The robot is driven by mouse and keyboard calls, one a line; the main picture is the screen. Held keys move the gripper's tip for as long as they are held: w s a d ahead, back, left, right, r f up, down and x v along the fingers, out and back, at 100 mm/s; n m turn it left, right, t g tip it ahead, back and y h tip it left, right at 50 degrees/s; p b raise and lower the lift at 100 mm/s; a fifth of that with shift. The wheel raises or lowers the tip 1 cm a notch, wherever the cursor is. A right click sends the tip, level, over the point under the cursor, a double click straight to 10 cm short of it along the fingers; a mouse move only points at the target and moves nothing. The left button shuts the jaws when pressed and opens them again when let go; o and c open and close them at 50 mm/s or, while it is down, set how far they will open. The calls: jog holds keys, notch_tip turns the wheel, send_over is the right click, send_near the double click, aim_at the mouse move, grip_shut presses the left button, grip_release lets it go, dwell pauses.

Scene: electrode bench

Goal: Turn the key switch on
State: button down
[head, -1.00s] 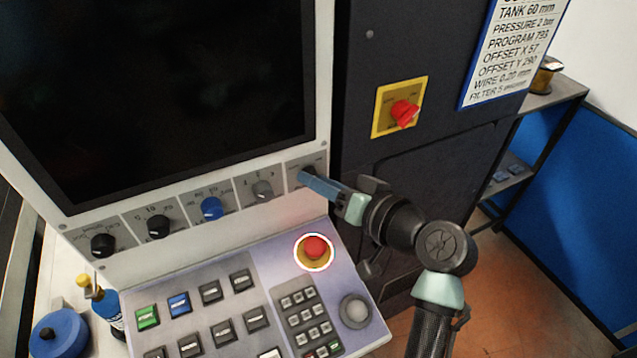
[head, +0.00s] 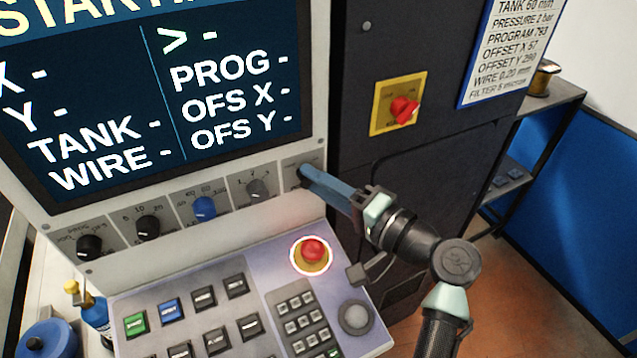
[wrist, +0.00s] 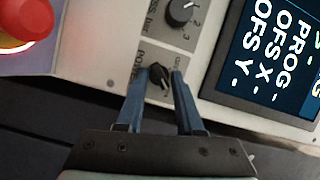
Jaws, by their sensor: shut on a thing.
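The key switch is a black knob (wrist: 160,76) on the grey strip below the screen, at the strip's right end in the head view. My gripper (wrist: 158,78) is at it, with its two blue fingers on either side of the knob and shut on it. In the head view my gripper (head: 308,172) reaches the strip from the right and its fingers hide most of the knob. The screen (head: 170,95) is lit and shows white text, with lines such as PROG, OFS X, TANK and WIRE.
A red emergency button (head: 313,250) sits below, close to my gripper. A red rotary switch (head: 404,109) on a yellow plate is on the dark cabinet.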

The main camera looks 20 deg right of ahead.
jog(key=shift+f, duration=0.2)
dwell(0.4)
jog(key=c, duration=0.6)
grip_release()
jog(key=shift+r, duration=0.1)
jog(key=shift+s, duration=0.15)
jog(key=b+v, duration=0.4)
jog(key=v, duration=0.8)
jog(key=shift+s+d, duration=0.2)
jog(key=shift+s, duration=0.15)
